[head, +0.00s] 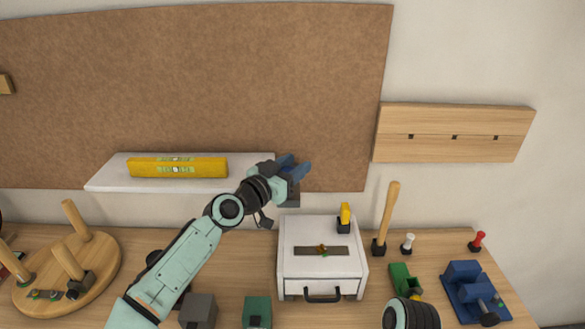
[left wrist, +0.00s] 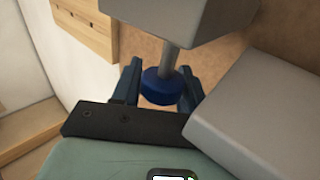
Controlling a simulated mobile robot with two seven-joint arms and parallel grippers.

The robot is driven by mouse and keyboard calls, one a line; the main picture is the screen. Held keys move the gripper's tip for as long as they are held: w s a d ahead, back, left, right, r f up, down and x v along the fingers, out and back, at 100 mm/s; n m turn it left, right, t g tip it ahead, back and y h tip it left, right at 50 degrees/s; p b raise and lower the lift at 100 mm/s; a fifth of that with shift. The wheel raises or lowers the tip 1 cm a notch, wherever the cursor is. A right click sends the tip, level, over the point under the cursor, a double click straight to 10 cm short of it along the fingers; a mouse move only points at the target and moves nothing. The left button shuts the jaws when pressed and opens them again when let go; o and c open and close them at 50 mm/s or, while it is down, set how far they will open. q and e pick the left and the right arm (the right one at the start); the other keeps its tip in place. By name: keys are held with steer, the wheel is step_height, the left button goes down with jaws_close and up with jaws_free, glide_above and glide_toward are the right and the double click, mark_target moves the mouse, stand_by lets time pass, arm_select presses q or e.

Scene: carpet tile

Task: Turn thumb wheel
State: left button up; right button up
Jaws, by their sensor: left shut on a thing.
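The thumb wheel (left wrist: 160,87) is a dark blue disc on a short grey shaft, seen in the left wrist view. The shaft (left wrist: 171,58) runs up into a grey block (left wrist: 180,14). My left gripper (left wrist: 159,88) has one blue finger on each side of the wheel and is shut on it. In the head view my left gripper (head: 293,170) is by the right end of the white shelf, in front of the brown board. I cannot make out the wheel there. My right gripper is out of view.
A yellow level (head: 178,167) lies on the white shelf (head: 110,175). A white drawer box (head: 300,265) stands on the bench below my left gripper. A wooden rack (head: 453,150) hangs on the wall at right. Several tools and a blue fixture (head: 465,290) crowd the bench.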

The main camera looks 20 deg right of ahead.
arm_select(q)
steer(key=shift+f+m+g+h, duration=0.3)
steer(key=shift+m+g+h, duration=0.1)
steer(key=shift+g, duration=0.3)
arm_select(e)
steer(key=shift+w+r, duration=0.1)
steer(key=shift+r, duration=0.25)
arm_select(q)
steer(key=shift+s+d+f, duration=0.1)
steer(key=shift+d+f, duration=0.05)
steer(key=shift+f, duration=0.1)
steer(key=o, duration=1)
steer(key=shift+r, duration=0.15)
steer(key=shift+a, duration=0.2)
steer(key=shift+b+v, duration=2.8)
steer(key=shift+v, duration=3.6)
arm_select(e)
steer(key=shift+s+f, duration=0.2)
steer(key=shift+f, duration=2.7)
